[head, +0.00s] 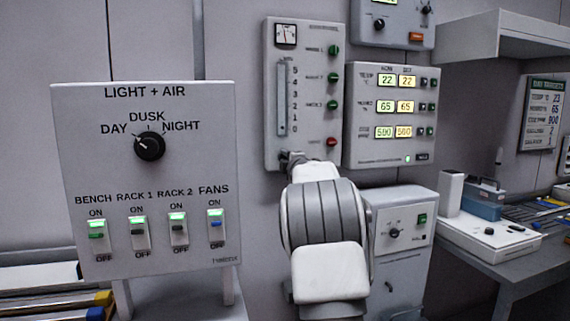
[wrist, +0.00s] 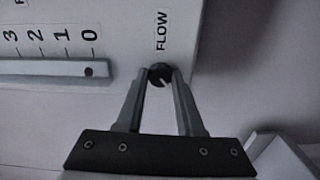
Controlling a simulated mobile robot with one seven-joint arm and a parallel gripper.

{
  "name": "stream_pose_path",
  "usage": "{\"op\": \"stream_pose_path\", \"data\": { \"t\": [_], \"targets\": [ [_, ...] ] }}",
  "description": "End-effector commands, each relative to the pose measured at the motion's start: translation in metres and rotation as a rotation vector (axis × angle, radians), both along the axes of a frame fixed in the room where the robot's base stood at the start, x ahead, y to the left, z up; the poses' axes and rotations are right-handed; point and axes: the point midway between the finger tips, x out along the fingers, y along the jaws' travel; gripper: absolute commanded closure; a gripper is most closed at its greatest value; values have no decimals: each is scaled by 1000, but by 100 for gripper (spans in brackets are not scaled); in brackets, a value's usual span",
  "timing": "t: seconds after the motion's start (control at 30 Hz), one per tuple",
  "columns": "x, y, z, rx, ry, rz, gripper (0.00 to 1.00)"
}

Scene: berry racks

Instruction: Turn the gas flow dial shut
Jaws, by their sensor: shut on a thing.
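The gas flow dial (wrist: 159,73) is a small black knob with a white mark, under the word FLOW on a pale panel. The panel also shows in the head view (head: 271,95). My gripper (wrist: 160,79) is shut on the dial, one finger on each side, in the wrist view. The flow tube (wrist: 45,69) has a scale, and a dark ball (wrist: 89,71) sits at the 0 mark. In the wrist view the panel appears turned on its side. In the head view my arm largely hides the dial.
The light and air panel (head: 90,190) stands at the left. A readout box (head: 391,142) hangs right of the flow panel, above a grey cabinet (head: 419,208). A bench (head: 500,262) stands at the right. My arm reaches between the left panel and the cabinet.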

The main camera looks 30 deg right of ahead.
Motion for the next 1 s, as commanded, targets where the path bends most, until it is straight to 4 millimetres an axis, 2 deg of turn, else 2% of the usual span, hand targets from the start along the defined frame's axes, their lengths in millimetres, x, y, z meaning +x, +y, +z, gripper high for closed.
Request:
{"op": "stream_pose_path", "data": {
  "t": [0.67,0.7,0.83,0.87,1.0],
  "targets": [
    [0,0,1,-62,14,1,100],
    [0,0,1,-62,14,1,60],
    [0,0,1,-61,15,1,37],
    [0,0,1,-61,15,1,34],
    [0,0,1,-60,15,0,34]
  ]
}}
